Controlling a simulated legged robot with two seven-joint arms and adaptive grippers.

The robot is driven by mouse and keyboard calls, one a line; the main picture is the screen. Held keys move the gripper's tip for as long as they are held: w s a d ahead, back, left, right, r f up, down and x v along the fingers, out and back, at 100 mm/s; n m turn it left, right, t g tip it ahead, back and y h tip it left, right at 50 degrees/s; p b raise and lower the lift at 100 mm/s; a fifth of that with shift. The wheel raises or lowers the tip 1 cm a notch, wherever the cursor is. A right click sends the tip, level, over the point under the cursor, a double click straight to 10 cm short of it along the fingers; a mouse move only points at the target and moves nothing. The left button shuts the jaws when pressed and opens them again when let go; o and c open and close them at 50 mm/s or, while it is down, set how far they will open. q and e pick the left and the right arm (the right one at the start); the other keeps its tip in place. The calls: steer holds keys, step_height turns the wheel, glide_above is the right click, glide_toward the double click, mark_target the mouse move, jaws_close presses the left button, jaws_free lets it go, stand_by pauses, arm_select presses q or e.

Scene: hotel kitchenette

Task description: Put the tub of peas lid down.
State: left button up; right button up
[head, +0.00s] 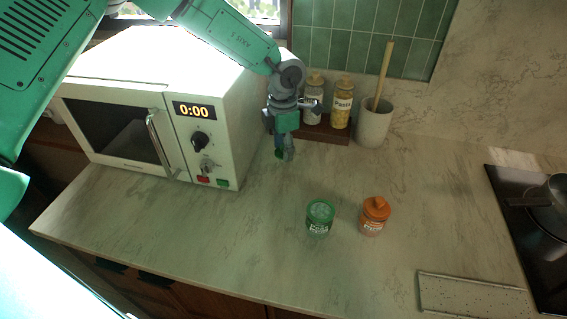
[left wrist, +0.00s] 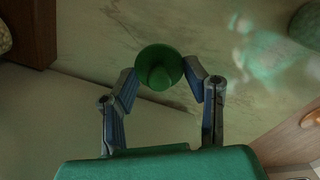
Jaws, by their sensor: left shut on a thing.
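The tub of peas (head: 319,219) is a small green jar standing upright on the counter, with its top open and no lid on it. My left gripper (head: 284,151) is above the counter beside the microwave, up and to the left of the tub in the head view. It is shut on a round green lid (head: 278,153). In the left wrist view the lid (left wrist: 160,60) with its round knob sits between the fingertips (left wrist: 160,80). My right gripper is not in view.
An orange-lidded jar (head: 375,216) stands just right of the tub. A white microwave (head: 226,128) is at the left. Two jars on a brown stand and a utensil crock (head: 374,127) are at the back. A hob (head: 525,225) is at the right. The counter's front middle is clear.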

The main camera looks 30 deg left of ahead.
mark_target(283, 170)
arm_select(q)
step_height(283, 170, down, 3)
steer(key=shift+d+r, duration=0.15)
steer(key=shift+f+p, duration=0.35)
steer(key=shift+f, duration=1.3)
steer(key=o, duration=0.8)
steer(key=shift+c, duration=0.2)
step_height(283, 170, up, 12)
steer(key=shift+r+b, duration=0.1)
steer(key=shift+b, duration=0.5)
